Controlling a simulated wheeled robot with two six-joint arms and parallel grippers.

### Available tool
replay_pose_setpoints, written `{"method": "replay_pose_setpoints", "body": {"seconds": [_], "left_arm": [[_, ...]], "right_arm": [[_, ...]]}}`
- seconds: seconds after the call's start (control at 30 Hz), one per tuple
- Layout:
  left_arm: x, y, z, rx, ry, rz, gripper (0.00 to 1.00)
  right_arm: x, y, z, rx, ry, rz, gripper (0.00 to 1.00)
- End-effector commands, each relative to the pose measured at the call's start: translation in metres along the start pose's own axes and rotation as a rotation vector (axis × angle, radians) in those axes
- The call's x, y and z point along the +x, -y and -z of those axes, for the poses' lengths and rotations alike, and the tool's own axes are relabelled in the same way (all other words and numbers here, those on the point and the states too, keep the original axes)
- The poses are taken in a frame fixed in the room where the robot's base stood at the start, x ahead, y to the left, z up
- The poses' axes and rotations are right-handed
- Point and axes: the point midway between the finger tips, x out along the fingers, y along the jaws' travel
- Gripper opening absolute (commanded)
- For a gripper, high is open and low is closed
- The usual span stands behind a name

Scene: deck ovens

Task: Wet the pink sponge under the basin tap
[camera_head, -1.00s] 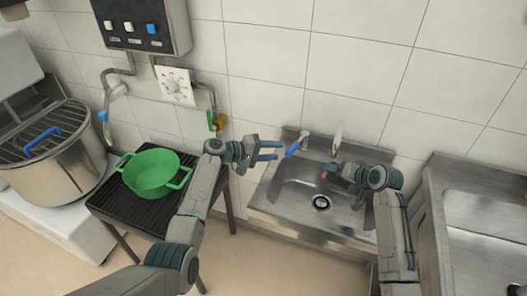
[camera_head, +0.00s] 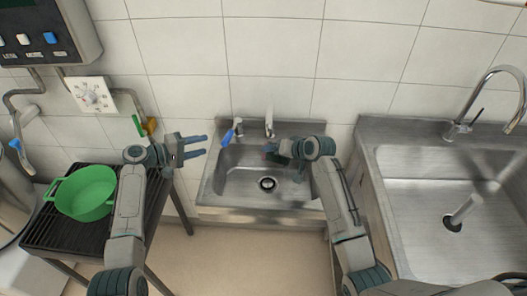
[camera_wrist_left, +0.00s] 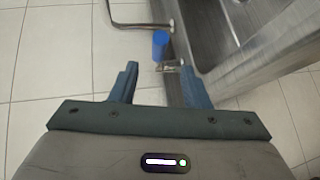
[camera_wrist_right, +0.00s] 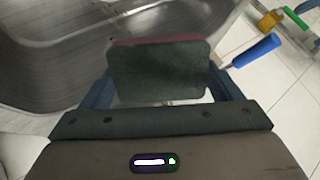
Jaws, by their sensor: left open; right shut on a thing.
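The sponge (camera_wrist_right: 158,72) shows a dark green face and a pink edge in the right wrist view. My right gripper (camera_head: 271,152) is shut on it, over the basin (camera_head: 235,185) and in front of the tap (camera_head: 269,122). The tap's blue lever (camera_head: 228,138) stands left of the spout and also shows in the left wrist view (camera_wrist_left: 160,42). My left gripper (camera_head: 206,145) is open and empty, left of the lever and apart from it. No water stream is visible.
A green pot (camera_head: 85,193) stands on a black slatted stand (camera_head: 45,238) at the left. A larger steel sink (camera_head: 405,190) with a tall curved faucet (camera_head: 500,85) is at the right. A yellow valve with a green lever (camera_head: 139,126) is on the wall pipe.

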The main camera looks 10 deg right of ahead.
Motion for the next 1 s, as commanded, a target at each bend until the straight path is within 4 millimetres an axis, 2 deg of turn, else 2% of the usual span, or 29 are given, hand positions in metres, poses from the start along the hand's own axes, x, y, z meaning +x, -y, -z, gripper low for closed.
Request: {"method": "replay_pose_setpoints", "body": {"seconds": [0.17, 0.3, 0.4, 0.6, 0.8, 0.9, 1.0], "left_arm": [[0.0, 0.0, 0.0, 0.0, 0.0, 0.0, 0.42], [-0.001, 0.002, -0.001, 0.004, -0.025, -0.007, 0.15], [-0.004, 0.008, -0.003, 0.015, -0.101, -0.026, 0.0], [-0.025, 0.016, -0.007, 0.048, -0.331, -0.084, 0.0], [-0.045, 0.017, -0.011, 0.066, -0.484, -0.121, 0.0], [-0.045, 0.016, -0.009, 0.069, -0.511, -0.128, 0.0], [-0.036, 0.014, -0.004, 0.068, -0.514, -0.129, 0.0]], "right_arm": [[0.0, 0.0, 0.0, 0.0, 0.0, 0.0, 0.67], [0.0, 0.0, 0.0, 0.0, 0.0, 0.0, 0.67], [0.0, 0.0, 0.0, 0.0, 0.0, 0.0, 0.67], [0.0, 0.0, 0.0, 0.0, 0.0, 0.0, 0.67], [0.0, 0.0, 0.0, 0.0, 0.0, 0.0, 0.67], [0.0, 0.0, 0.0, 0.0, 0.0, 0.0, 0.67], [0.0, 0.0, 0.0, 0.0, 0.0, 0.0, 0.67]]}}
